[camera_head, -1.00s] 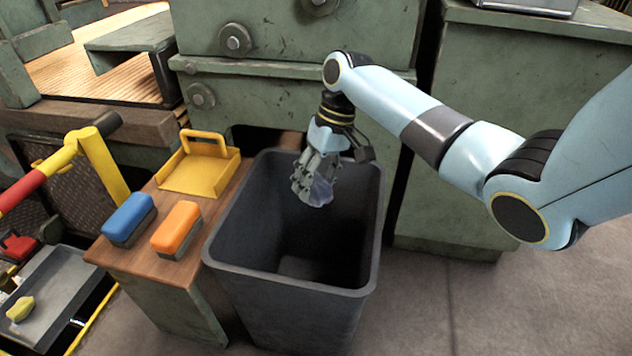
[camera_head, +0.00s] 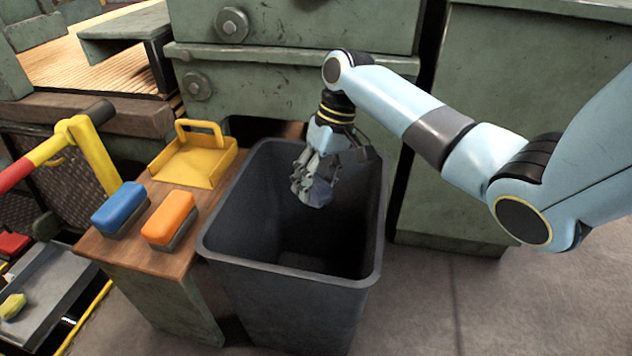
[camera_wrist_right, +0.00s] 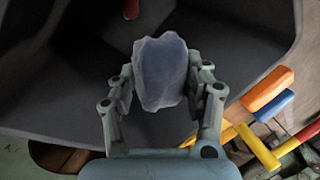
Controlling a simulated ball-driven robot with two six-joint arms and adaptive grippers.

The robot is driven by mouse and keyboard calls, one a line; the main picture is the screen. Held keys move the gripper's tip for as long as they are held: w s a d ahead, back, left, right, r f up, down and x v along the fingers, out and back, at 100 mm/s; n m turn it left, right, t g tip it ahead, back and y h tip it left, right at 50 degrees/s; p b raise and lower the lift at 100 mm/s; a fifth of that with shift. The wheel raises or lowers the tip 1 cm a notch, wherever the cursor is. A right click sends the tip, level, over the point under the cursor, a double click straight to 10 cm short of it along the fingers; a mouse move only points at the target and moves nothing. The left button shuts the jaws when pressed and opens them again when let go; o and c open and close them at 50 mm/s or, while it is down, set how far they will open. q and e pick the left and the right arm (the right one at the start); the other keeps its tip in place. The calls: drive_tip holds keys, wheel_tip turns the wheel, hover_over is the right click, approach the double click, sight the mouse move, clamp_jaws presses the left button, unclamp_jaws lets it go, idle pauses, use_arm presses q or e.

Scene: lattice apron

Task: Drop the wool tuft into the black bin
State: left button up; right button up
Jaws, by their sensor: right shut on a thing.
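The wool tuft (camera_wrist_right: 161,72) is a pale blue-grey lump between the fingers of my right gripper in the right wrist view. My right gripper (camera_head: 313,190) is shut on it and points down inside the mouth of the black bin in the head view. The tuft shows only partly there, at the fingertips. The black bin (camera_head: 290,277) stands upright on the floor, tall and open at the top. Its dark inner walls fill much of the right wrist view (camera_wrist_right: 230,40). My left gripper is not in view.
Left of the bin, a wooden-topped stand (camera_head: 183,263) holds a blue brush (camera_head: 120,207), an orange brush (camera_head: 169,218) and a yellow dustpan-like tray (camera_head: 195,165). Green machinery (camera_head: 300,40) stands behind. A grey tray (camera_head: 50,285) lies at far left. Floor at right is clear.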

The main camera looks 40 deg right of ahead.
drive_tip(key=o, duration=1)
drive_tip(key=shift+c, duration=0.2)
drive_tip(key=v, duration=1.2)
drive_tip(key=shift+f, duration=0.1)
